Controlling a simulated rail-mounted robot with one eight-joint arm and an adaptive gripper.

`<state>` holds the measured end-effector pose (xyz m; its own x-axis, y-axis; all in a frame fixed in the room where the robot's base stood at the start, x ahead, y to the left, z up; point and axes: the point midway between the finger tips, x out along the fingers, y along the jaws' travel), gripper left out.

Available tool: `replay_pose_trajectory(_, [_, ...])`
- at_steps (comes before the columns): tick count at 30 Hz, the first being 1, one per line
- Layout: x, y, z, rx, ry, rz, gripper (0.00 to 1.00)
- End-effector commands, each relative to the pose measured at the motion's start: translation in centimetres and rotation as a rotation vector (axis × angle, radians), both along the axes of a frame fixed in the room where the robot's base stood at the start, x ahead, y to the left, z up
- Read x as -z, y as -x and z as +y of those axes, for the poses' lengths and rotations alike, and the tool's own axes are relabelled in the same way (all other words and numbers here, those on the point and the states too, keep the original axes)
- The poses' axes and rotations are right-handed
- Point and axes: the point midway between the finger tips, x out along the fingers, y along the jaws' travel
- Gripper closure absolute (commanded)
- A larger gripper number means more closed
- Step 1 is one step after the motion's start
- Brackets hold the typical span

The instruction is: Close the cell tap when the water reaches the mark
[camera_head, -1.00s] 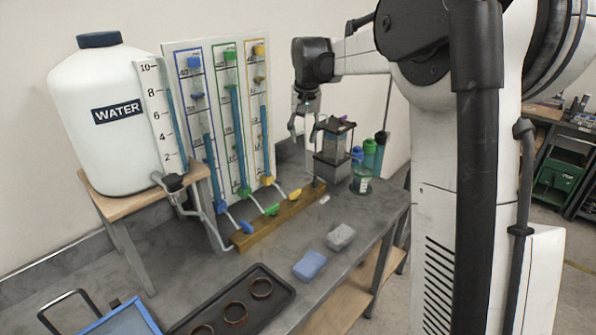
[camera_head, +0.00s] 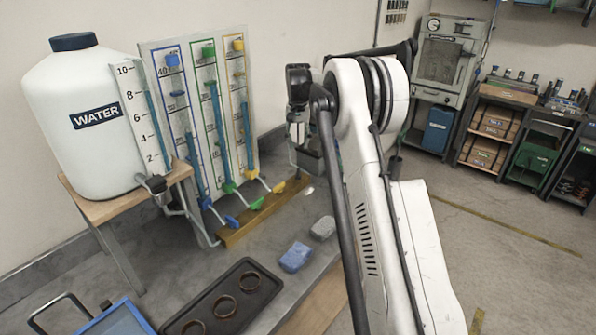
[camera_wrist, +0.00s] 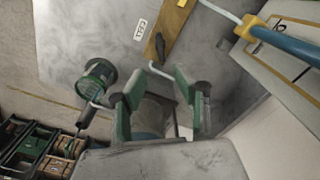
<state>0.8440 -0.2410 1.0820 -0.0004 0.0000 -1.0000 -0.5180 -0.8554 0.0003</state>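In the wrist view a dark tap handle (camera_wrist: 160,46) stands by the end of a wooden board, beside a small white label (camera_wrist: 140,29) that seems to read CELL. A grey, round-sided vessel (camera_wrist: 155,112), likely the cell, lies beyond my fingers; its water level and mark cannot be made out. My gripper (camera_wrist: 160,92) is open, its green-padded fingers apart with nothing held, short of the tap handle in the picture. In the head view my gripper (camera_head: 298,130) is above the bench's far end, and my arm hides most of the cell (camera_head: 309,163).
A white WATER tank (camera_head: 95,125) stands left of a panel with three tubes (camera_head: 218,135). Blue, green and yellow taps (camera_head: 257,203) line the wooden board.

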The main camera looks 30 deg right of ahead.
Motion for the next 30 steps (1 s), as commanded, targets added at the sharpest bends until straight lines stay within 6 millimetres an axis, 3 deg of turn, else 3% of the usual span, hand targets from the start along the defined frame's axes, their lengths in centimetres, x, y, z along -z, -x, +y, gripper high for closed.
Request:
replay_pose_trajectory(18, [10.5,0.0,0.0,-0.001,0.001,-0.001,0.71])
replay_pose_trajectory(24, [12.1,0.0,0.0,-0.001,0.001,-0.001,0.71])
replay_pose_trajectory(30, [12.4,0.0,0.0,-0.001,0.001,-0.001,0.71])
